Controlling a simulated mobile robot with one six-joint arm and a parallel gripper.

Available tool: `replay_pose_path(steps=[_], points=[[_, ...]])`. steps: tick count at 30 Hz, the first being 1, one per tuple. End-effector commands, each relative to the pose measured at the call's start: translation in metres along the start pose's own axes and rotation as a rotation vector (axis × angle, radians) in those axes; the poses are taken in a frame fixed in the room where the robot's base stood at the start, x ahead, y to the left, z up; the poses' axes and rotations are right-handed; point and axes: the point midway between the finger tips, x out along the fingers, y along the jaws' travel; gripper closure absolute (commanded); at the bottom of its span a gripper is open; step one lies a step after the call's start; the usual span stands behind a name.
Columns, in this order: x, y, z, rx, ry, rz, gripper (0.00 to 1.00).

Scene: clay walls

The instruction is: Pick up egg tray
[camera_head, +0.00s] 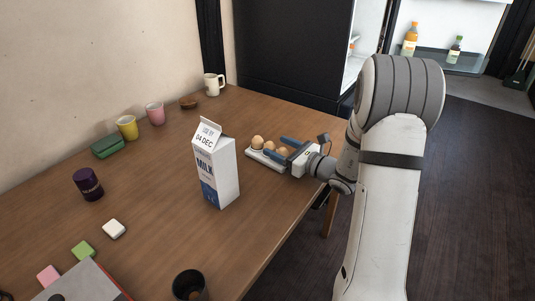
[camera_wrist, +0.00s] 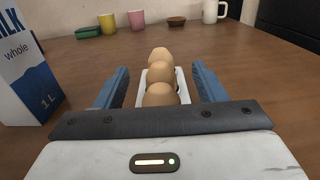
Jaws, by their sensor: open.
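The egg tray (camera_head: 254,153) is small and white and holds brown eggs. It lies on the wooden table near its right edge, just right of the milk carton. In the wrist view the egg tray (camera_wrist: 146,78) runs lengthwise away from me, with several eggs in a row. My gripper (camera_head: 279,147) is open, low over the table, with its blue fingers pointing at the tray. In the wrist view my gripper (camera_wrist: 160,88) has one finger on each side of the tray's near part. I cannot tell whether the fingers touch it. The tray's near end is hidden behind the gripper body.
A milk carton (camera_head: 216,168) stands close left of my gripper. A dark purple can (camera_head: 88,184), yellow cup (camera_head: 126,128), pink cup (camera_head: 155,113), green box (camera_head: 108,146) and white mug (camera_head: 213,84) stand farther left and back. A dark cup (camera_head: 188,285) stands at the front edge.

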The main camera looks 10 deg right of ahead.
Motion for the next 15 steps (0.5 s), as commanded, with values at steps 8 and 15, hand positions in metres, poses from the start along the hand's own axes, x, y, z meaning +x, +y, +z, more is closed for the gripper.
replay_pose_path(steps=[8,15], points=[[0.018,0.0,0.0,0.0,0.0,0.001,0.36],[0.018,0.001,0.0,0.0,0.0,0.001,0.45]])
